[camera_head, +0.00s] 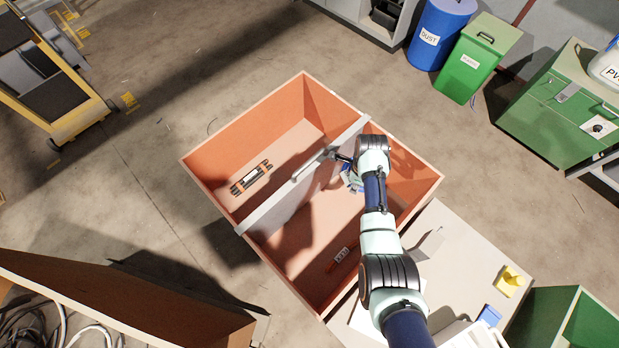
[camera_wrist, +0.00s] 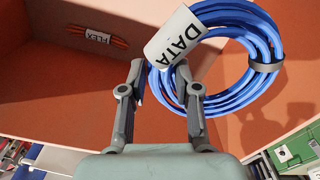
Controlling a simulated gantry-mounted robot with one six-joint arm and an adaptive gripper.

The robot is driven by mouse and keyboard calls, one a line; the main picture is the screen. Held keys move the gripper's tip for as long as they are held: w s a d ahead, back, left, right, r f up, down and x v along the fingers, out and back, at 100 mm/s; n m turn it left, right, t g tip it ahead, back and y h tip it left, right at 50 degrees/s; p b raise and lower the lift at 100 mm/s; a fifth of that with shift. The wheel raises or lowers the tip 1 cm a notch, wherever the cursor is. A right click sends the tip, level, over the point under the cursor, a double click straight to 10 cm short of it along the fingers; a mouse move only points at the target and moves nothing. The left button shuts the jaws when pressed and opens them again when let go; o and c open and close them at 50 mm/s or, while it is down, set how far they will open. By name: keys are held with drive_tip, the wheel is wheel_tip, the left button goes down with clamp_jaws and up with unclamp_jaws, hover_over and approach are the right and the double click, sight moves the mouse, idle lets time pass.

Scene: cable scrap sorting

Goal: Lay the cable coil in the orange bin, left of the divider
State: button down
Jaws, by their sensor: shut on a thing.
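The cable coil (camera_wrist: 237,90) is a blue ring of several turns with a grey strap and a white tag reading DATA. My gripper (camera_wrist: 160,68) is shut on the coil near its tag. In the head view a small blue part of the coil (camera_head: 353,182) shows beside my wrist, which hides most of it. The orange bin (camera_head: 213,182) is split by a pale grey divider (camera_head: 262,218). My gripper and the coil appear over the part right of the divider; their height above the floor is hard to tell.
An orange cable tagged FLEX (camera_wrist: 97,36) lies in the right compartment. A pale table (camera_head: 460,260) adjoins the bin. A brown box (camera_head: 130,295) stands at lower left.

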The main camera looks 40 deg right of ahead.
drive_tip(key=b, duration=0.4)
hover_over(345, 211)
wheel_tip(345, 211, down, 6)
drive_tip(key=shift+a+f, duration=0.1)
drive_tip(key=shift+f, duration=0.05)
wheel_tip(345, 211, down, 16)
drive_tip(key=b, duration=0.9)
wheel_tip(345, 211, down, 4)
drive_tip(key=b, duration=0.3)
